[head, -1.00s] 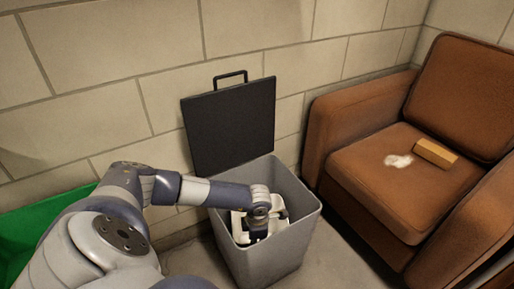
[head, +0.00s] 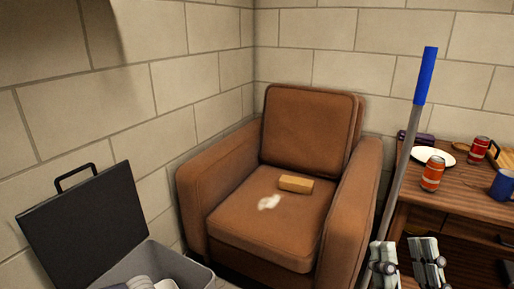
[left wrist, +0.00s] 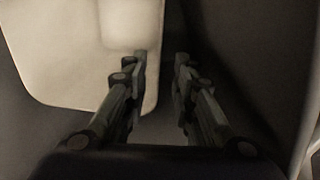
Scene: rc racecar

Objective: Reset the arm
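My left gripper (left wrist: 158,80) shows in the left wrist view with its two fingers apart and nothing between them. A pale, smooth surface (left wrist: 60,60) fills the upper left there, beside and behind the fingers; what it belongs to is unclear. In the head view my left gripper cannot be made out. My right gripper (head: 407,262) is at the lower right of the head view, its fingers apart, in front of the wooden table.
A grey bin (head: 185,268) with its black lid (head: 85,225) raised stands lower left, pale shapes inside. A brown armchair (head: 265,235) holds a tan block (head: 296,184) and white patch (head: 269,202). A blue-handled pole (head: 404,150) leans near the table (head: 468,190), which holds cans and a plate.

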